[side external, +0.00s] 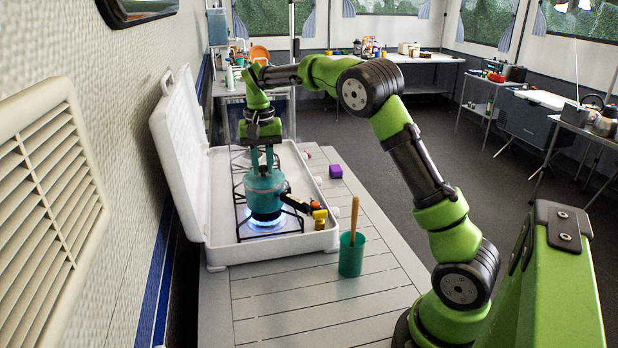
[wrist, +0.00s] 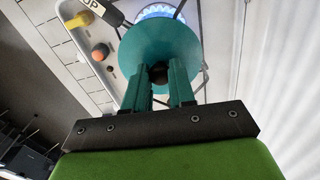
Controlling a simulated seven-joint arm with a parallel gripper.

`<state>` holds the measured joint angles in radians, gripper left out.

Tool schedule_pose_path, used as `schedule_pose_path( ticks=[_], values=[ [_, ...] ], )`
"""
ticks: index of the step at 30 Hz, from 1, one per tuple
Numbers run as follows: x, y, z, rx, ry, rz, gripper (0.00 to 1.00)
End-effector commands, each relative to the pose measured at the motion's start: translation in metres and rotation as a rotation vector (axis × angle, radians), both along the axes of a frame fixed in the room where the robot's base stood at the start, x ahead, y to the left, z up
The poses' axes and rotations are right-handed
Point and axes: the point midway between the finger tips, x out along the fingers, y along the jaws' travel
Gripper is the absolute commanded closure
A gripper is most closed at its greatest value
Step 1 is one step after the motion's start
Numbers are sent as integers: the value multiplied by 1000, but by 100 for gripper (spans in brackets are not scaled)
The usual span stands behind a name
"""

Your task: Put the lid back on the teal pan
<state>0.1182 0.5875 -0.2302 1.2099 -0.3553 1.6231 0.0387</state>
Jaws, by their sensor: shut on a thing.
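The teal pan (side external: 265,203) stands on the lit burner of the camp stove, its dark handle (side external: 296,204) pointing toward the lower right. My gripper (side external: 263,168) is directly above the pan, pointing down. In the wrist view, its teal fingers (wrist: 161,74) are shut on the dark knob of a round teal lid (wrist: 186,45). The lid is over the pan and hides its opening. In the side view the lid and pan nearly merge, so I cannot tell whether the lid touches the rim.
Blue flame (side external: 266,220) shows under the pan. The stove's white open lid (side external: 180,150) stands upright at the left. The table's front is clear.

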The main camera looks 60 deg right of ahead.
Motion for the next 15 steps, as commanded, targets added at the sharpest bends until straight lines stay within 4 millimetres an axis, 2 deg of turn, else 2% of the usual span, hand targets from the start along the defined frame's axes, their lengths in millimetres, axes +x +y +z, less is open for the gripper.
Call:
schedule_pose_path(
  ticks=[7,8,9,13,15],
  values=[
    [0,0,0,0,0,0,93],
    [0,0,0,0,0,0,73],
    [0,0,0,0,0,0,66],
    [0,0,0,0,0,0,46],
    [0,0,0,0,0,0,46]
  ],
)
